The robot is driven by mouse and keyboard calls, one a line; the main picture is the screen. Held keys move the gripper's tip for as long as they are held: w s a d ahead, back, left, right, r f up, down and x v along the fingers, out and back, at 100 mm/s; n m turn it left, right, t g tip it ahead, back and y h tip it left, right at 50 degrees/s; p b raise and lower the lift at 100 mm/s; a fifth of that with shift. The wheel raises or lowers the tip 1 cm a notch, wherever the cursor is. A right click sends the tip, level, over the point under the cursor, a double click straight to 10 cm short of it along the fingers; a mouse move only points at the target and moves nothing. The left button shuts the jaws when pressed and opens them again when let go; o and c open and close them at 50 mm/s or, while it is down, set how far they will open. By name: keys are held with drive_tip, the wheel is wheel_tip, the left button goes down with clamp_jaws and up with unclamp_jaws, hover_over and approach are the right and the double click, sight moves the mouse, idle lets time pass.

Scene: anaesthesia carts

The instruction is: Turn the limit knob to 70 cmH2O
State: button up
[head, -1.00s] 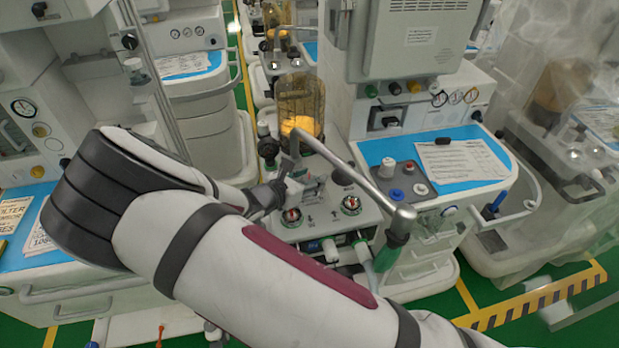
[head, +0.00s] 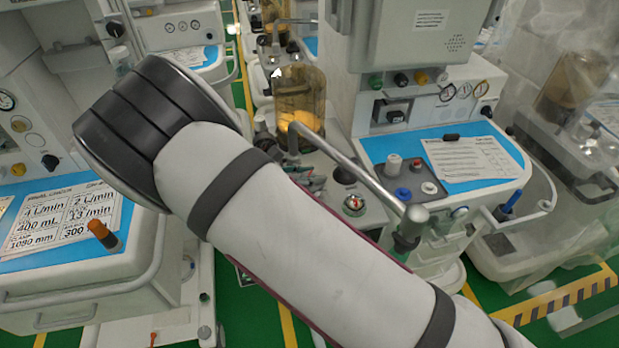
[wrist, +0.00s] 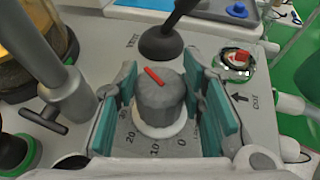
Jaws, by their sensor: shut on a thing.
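The limit knob (wrist: 160,103) is a grey ribbed knob with a red pointer bar on top, standing on a pale collar in the wrist view. The dial around it shows 0, 10, 20 and 30 on its near side; the rest of the scale is hidden. The red bar slants from upper left to lower right; I cannot tell the exact setting. My gripper (wrist: 161,80) has its teal-padded fingers on both sides of the knob, shut on it. In the head view my arm hides the knob and most of the gripper.
A black lever (wrist: 170,38) rises just behind the knob. A red-topped knob (wrist: 237,59) sits to the right, also in the head view (head: 354,204). A metal post (wrist: 50,65) stands close on the left. In the head view, a metal tube (head: 350,165) crosses above the panel.

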drive_tip(key=shift+m+g+h+b, duration=0.5)
drive_tip(key=shift+m+g+b, duration=0.4)
drive_tip(key=shift+g, duration=0.1)
drive_tip(key=o, duration=1.2)
drive_tip(key=v, duration=1.2)
drive_tip(key=shift+a, duration=0.1)
